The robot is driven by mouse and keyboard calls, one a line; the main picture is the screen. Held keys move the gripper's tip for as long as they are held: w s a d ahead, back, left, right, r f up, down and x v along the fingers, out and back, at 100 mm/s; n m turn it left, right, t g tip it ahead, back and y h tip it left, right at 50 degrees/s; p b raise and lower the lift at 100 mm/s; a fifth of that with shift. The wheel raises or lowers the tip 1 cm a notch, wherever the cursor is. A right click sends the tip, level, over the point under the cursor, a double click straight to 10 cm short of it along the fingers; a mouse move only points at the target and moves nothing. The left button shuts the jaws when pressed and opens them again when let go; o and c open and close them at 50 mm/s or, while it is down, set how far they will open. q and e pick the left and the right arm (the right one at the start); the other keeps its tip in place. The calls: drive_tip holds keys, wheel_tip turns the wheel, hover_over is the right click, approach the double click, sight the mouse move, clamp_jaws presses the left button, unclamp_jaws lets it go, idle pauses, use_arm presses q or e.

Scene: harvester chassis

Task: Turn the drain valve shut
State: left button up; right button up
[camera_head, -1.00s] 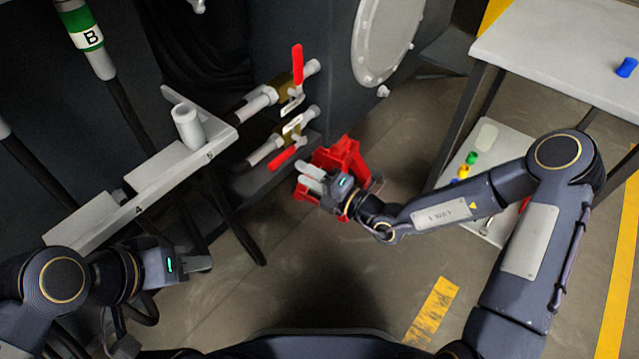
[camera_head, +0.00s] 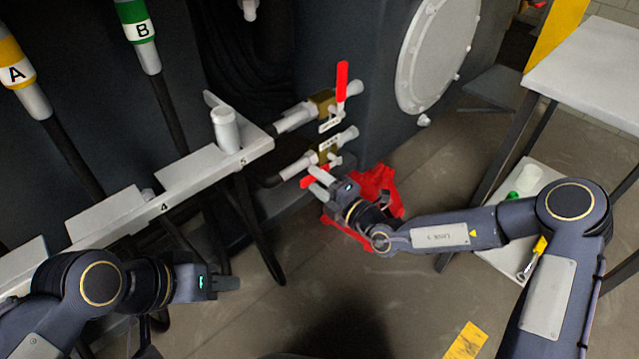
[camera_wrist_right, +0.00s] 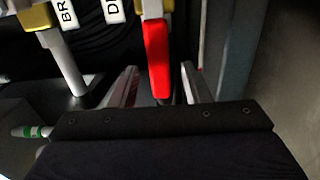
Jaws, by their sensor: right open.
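Two brass-bodied valves stick out of the dark chassis, one above the other. The upper one has a red handle (camera_head: 342,80) pointing up; the lower one has a red handle (camera_head: 313,179) pointing down and left, partly hidden by my right gripper (camera_head: 318,183). White labels sit by both valves; in the wrist view one starts with "D" and the other with "BR". There, a red handle (camera_wrist_right: 158,60) lies between the two open right fingers, with gaps on both sides. My left gripper (camera_head: 228,284) is empty below the grey shelf, its finger spacing unclear.
A grey shelf (camera_head: 108,218) with a white cylinder (camera_head: 227,130) runs along the left. A red object (camera_head: 378,190) stands on the floor behind my right gripper. A white-topped table (camera_head: 590,75) is at right.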

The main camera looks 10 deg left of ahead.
clamp_jaws()
drive_tip(key=shift+f+n+p, duration=0.3)
drive_tip(key=shift+n+p, duration=0.3)
drive_tip(key=shift+p, duration=0.2)
drive_tip(key=shift+w+d+f+n+p, duration=0.2)
drive_tip(key=shift+f+n+p, duration=0.55)
drive_tip(key=shift+n, duration=0.25)
drive_tip(key=shift+w+d+f+n+p, duration=0.2)
drive_tip(key=shift+f+n+p, duration=0.45)
drive_tip(key=shift+n, duration=0.35)
drive_tip(key=shift+w+d+f+n+p, duration=0.1)
drive_tip(key=shift+w+f+n+p, duration=0.1)
drive_tip(key=shift+f+n+p, duration=0.7)
drive_tip(key=shift+r, duration=0.1)
